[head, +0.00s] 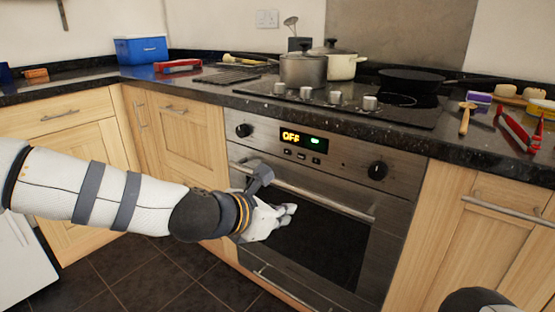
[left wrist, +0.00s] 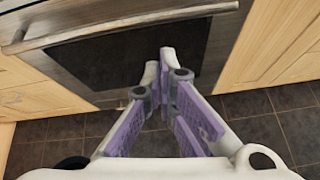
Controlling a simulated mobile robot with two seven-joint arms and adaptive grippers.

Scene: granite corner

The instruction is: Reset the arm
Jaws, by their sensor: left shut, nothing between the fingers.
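My left arm comes in from the left in the head view. My left gripper (head: 286,210) is in front of the oven door (head: 316,240), below the oven handle (head: 320,196). The gripper is shut with nothing between its fingers. In the left wrist view, the fingertips of the left gripper (left wrist: 160,62) meet in front of the dark oven glass (left wrist: 128,55), and the handle (left wrist: 120,24) runs across above them. I cannot tell whether the fingers touch the door. The oven door is closed. My right gripper is not in view; only a dark part of my own body shows at the bottom right.
The granite counter (head: 225,95) bears a hob with a grey pot (head: 303,71), a cream pot (head: 338,63) and a black pan (head: 410,79). A blue box (head: 141,49) stands in the corner. Red tongs (head: 516,131) lie at the right. Wooden cabinets flank the oven above a dark tiled floor.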

